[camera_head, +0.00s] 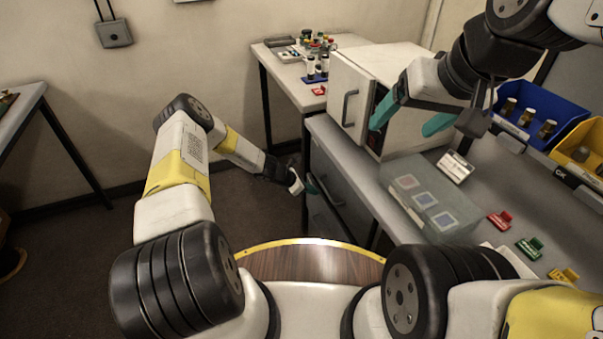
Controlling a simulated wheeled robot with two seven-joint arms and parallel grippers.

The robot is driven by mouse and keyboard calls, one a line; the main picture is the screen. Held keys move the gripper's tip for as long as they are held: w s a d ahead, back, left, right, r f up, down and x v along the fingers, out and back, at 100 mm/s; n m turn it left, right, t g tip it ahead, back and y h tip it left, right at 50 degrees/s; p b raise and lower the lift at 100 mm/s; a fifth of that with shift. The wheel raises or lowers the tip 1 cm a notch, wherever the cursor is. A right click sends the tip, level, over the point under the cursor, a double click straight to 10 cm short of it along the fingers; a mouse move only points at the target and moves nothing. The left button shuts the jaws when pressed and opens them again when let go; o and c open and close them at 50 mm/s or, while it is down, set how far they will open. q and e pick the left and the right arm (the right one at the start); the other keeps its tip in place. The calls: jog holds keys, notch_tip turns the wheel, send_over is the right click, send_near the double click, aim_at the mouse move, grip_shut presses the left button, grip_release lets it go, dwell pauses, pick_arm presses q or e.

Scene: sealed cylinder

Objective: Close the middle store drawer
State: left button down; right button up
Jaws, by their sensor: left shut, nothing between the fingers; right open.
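The store drawers are grey fronts under the counter at the picture's middle. An upper front (340,165) with a dark handle shows, and a lower front (325,216) shows below it. I cannot tell for sure which is the middle drawer or how far it stands out. My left gripper (312,184) is shut and empty, low beside the left edge of these fronts. Its fingertips are small here, and I cannot tell whether they touch a front. My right gripper (409,120) is open and empty, above the counter before the white cabinet.
The white cabinet (405,60) stands on the counter with its handled door (349,95) ajar. A clear-lidded box (425,200), coloured clips (529,247) and a blue bin (555,110) are on the counter. A side table (275,65) stands behind. Floor left of the drawers is clear.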

pick_arm(q)
jog(key=shift+w+d, duration=0.4)
jog(key=shift+d, duration=0.45)
jog(key=shift+d+r, duration=0.1)
